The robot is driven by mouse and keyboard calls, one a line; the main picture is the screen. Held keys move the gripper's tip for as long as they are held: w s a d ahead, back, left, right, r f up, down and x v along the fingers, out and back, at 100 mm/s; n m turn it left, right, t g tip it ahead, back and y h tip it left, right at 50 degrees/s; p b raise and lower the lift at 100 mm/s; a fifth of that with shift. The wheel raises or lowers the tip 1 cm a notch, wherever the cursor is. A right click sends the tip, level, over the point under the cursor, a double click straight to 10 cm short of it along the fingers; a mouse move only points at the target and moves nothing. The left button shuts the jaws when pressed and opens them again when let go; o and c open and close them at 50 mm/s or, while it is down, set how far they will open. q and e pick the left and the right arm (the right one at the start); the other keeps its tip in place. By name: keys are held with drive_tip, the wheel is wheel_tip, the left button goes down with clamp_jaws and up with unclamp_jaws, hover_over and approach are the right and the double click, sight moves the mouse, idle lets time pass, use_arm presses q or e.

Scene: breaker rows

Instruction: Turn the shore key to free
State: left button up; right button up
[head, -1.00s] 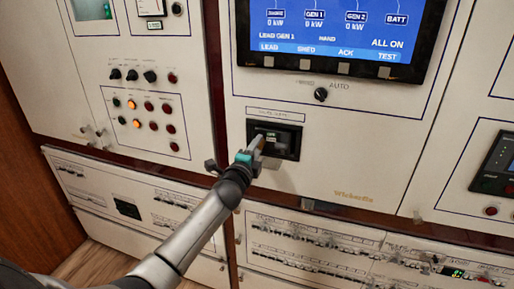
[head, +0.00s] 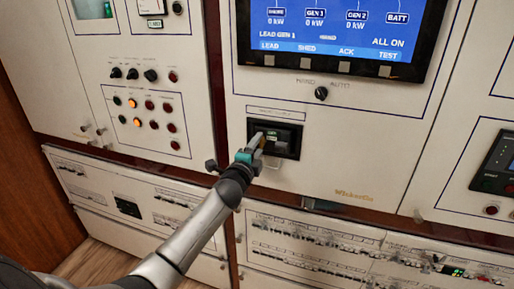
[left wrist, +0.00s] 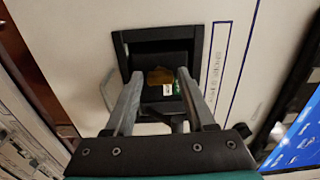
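A black recessed box (head: 289,151) sits in the white panel under the display, with a label strip above it. In the left wrist view the recess (left wrist: 122,48) holds a brass-coloured piece (left wrist: 160,76) with a small white tag and a green mark below it. I cannot tell for certain that this piece is the shore key. My left gripper (head: 257,141) points into the recess from the lower left. Its two fingers (left wrist: 158,92) stand apart with nothing clearly between them, and they partly hide the recess. My right gripper is not in view.
A selector knob (head: 321,93) and a lit display (head: 340,25) are above the recess. Lamps and knobs (head: 150,105) fill the panel at the left. Breaker rows (head: 310,250) run below. The panel right of the recess is clear.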

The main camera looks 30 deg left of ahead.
use_arm(q)
drive_tip(key=shift+s, duration=0.1)
drive_tip(key=v, duration=1.5)
drive_tip(key=shift+a+f, duration=0.1)
drive_tip(key=s+d+f+n+g+h+b, duration=0.1)
drive_tip(key=s+d+f+n+g, duration=0.2)
drive_tip(key=f, duration=1)
drive_tip(key=s+f+n+g+h+b, duration=0.1)
drive_tip(key=s+f+g+b, duration=0.3)
drive_tip(key=f, duration=0.9)
drive_tip(key=s+d+f+n+g+p, duration=0.15)
drive_tip(key=s+f, duration=0.25)
drive_tip(key=f, duration=0.9)
drive_tip(key=s+d+f+n+g+b, duration=0.1)
drive_tip(key=s+d+f+n+g, duration=0.1)
drive_tip(key=s+f, duration=0.5)
drive_tip(key=s+d+f+n+g+h+b, duration=0.1)
drive_tip(key=s+d+f+n+g+b, duration=0.1)
drive_tip(key=s+f, duration=0.5)
drive_tip(key=s+d+f+n+g+h+b, duration=0.1)
drive_tip(key=s+f, duration=0.6)
drive_tip(key=s, duration=0.9)
drive_tip(key=d+n+g+b, duration=0.1)
drive_tip(key=d+n+g, duration=0.1)
drive_tip(key=d+g, duration=0.1)
drive_tip(key=shift+d+f, duration=0.25)
drive_tip(key=shift+d, duration=0.6)
